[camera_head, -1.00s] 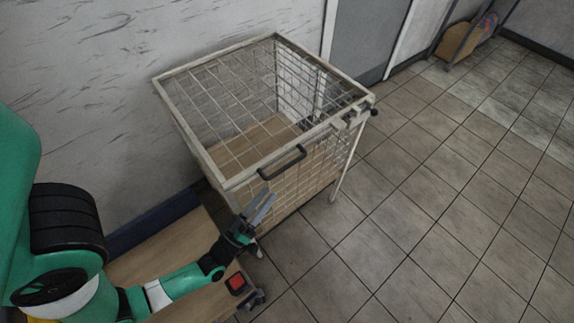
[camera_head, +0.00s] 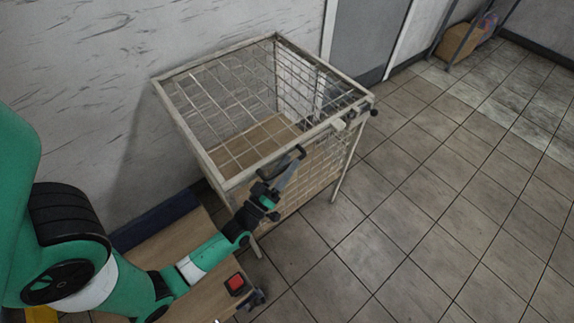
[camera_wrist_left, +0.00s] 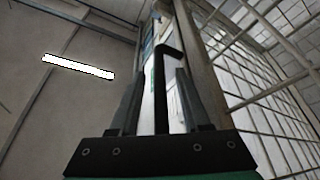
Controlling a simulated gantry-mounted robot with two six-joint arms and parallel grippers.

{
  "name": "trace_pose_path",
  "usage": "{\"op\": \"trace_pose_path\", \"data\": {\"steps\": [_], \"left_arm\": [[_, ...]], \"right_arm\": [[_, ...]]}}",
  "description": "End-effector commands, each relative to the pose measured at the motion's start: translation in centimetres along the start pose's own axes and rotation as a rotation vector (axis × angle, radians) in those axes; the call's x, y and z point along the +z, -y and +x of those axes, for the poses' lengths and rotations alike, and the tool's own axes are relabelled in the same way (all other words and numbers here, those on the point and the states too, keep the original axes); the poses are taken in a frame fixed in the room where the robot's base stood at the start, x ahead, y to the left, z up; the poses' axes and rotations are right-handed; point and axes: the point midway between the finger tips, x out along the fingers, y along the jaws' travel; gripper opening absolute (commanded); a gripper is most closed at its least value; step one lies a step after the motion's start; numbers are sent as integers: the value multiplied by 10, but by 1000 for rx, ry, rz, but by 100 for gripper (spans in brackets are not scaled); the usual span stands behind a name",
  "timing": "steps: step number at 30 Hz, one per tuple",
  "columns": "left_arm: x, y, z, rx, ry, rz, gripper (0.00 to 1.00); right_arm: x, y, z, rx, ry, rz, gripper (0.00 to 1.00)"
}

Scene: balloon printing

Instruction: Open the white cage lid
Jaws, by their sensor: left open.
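The white cage (camera_head: 347,170) stands against the wall in the middle of the head view. Its wire-mesh lid (camera_head: 216,59) lies flat and closed on top. A black handle (camera_head: 297,152) sits at the lid's front edge; in the wrist view it shows as a dark bar (camera_wrist_left: 161,95) between the two fingers. My left gripper (camera_head: 287,170) is open at the handle, with its fingers on either side of it. In the wrist view the open fingers (camera_wrist_left: 158,75) do not visibly clamp the bar. My right gripper is not in view.
The wall (camera_head: 90,90) is close behind. Tiled floor (camera_head: 430,210) is clear to the right.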

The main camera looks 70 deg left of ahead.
Motion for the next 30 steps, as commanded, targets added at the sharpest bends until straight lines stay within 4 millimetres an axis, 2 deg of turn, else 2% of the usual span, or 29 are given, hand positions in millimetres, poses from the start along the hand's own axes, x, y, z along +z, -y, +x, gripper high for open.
{"op": "trace_pose_path", "data": {"steps": [5, 12, 13, 30], "left_arm": [[0, 0, 0, 0, 0, 0, 45], [0, 0, 0, 0, 0, 0, 2], [0, 0, 0, 0, 0, 0, 0], [0, 0, -1, 0, 0, 0, 0]], "right_arm": [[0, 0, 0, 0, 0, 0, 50], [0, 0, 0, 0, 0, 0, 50], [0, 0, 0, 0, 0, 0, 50], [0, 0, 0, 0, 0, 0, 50]]}}
